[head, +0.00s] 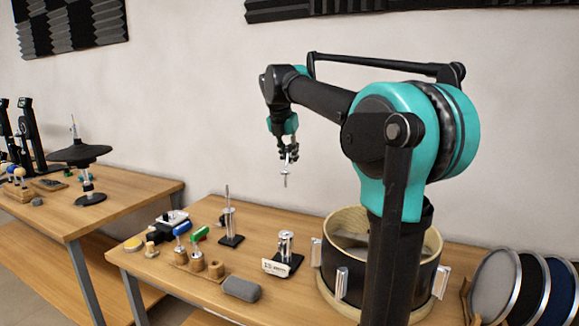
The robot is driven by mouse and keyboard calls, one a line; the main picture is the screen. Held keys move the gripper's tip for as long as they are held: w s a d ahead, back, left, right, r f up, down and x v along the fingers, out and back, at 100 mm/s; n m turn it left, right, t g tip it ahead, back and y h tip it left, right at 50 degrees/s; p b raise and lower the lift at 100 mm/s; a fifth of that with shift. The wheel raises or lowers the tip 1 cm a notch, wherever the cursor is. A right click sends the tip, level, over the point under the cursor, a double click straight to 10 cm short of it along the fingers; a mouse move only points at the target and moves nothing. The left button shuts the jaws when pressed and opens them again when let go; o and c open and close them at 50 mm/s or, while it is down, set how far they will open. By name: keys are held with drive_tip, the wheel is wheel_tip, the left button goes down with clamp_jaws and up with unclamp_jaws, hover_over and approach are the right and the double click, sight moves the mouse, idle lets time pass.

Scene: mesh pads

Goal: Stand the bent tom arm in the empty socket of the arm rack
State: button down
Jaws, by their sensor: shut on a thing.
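My gripper (288,153) hangs high over the table, shut on a small silver metal piece (285,178) that points down. I take this piece for the bent tom arm; its bend is hard to make out at this size. Below it, apart from it, a silver holder on a black base (286,244) stands behind a white label card (275,268). To its left a black-based stand (230,225) carries an upright silver rod. I cannot tell for sure which is the arm rack, and no empty socket shows clearly.
A wooden block (197,268) holds blue- and green-handled tools. A grey block (241,288) lies at the front edge. An open drum shell (338,285) stands right, with round pads (497,285) beyond. Another table (125,192) stands left. Bare tabletop lies between the two metal stands.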

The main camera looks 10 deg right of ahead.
sight(289, 145)
drive_tip(key=shift+r, duration=1.8)
